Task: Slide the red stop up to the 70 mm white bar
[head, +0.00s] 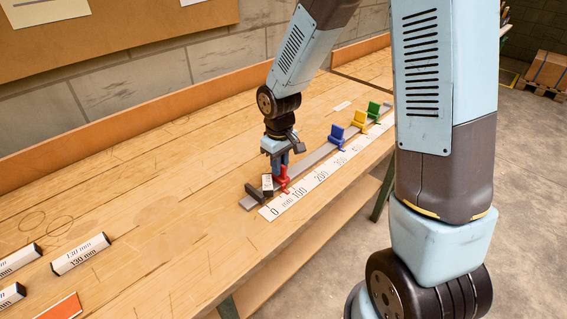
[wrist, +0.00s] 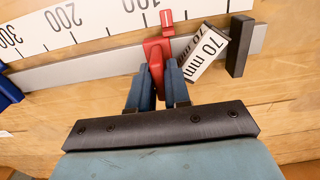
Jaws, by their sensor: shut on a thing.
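The red stop (wrist: 157,52) sits on the grey rail, also seen in the head view (head: 282,179). My gripper (wrist: 157,75) has one blue finger on each side of the stop's body and is shut on it; it also shows in the head view (head: 280,164). The 70 mm white bar (wrist: 206,52) lies slanted across the rail, between the red stop and the dark end block (wrist: 240,45). One end of the bar is close to my right-hand finger, the other close to the block; I cannot tell whether they touch. The bar shows in the head view (head: 267,184).
The rail (head: 316,157) runs beside a white millimetre scale (head: 322,173) near the bench's front edge. Blue (head: 337,136), yellow (head: 360,120) and green (head: 374,109) stops stand farther along it. A 130 mm bar (head: 80,254) and other bars lie at lower left.

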